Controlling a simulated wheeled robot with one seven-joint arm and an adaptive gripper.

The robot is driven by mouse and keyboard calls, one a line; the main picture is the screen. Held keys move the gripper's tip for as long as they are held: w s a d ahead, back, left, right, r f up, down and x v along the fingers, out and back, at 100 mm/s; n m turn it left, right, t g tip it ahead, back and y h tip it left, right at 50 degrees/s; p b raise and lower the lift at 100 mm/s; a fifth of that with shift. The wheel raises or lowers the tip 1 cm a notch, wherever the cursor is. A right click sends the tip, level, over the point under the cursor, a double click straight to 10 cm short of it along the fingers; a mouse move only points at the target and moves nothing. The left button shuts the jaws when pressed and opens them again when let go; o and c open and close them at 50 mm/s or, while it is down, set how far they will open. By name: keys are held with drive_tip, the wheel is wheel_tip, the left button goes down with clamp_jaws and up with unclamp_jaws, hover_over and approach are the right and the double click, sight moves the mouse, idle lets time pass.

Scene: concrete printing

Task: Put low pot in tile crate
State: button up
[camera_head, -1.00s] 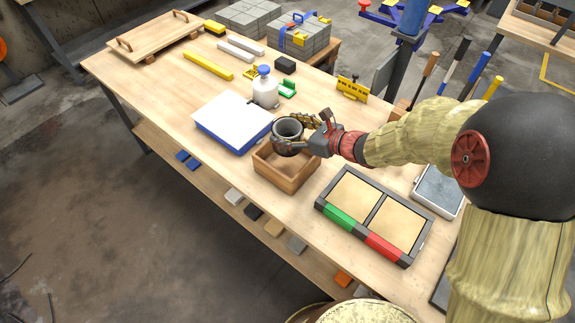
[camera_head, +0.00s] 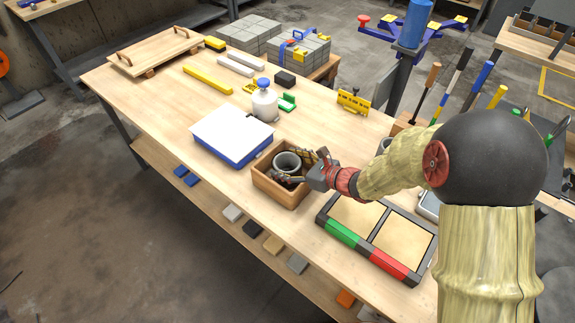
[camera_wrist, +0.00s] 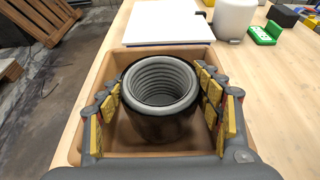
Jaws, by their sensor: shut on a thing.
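The low pot (camera_head: 287,163) is a dark round pot with a ribbed grey inside and a pale grey rim. It is upright within the walls of the wooden tile crate (camera_head: 279,196). In the wrist view the pot (camera_wrist: 160,84) is between the yellow-padded fingers of my gripper (camera_wrist: 161,105), which is shut on it. The crate (camera_wrist: 86,86) surrounds the pot and the fingers in that view. In the head view my gripper (camera_head: 296,171) reaches into the crate from the right. Whether the pot's base touches the crate floor is hidden.
A white and blue box (camera_head: 231,135) stands close behind the crate. A white bottle with a blue cap (camera_head: 264,103) is beyond it. A framed tray with green and red edges (camera_head: 378,232) lies to the right. The table's front edge is close to the crate.

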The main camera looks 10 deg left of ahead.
drive_tip(key=o, duration=1.5)
drive_tip(key=shift+f, duration=0.15)
drive_tip(key=shift+r, duration=0.25)
drive_tip(key=shift+p+v, duration=1.85)
drive_tip(key=shift+v, duration=4.15)
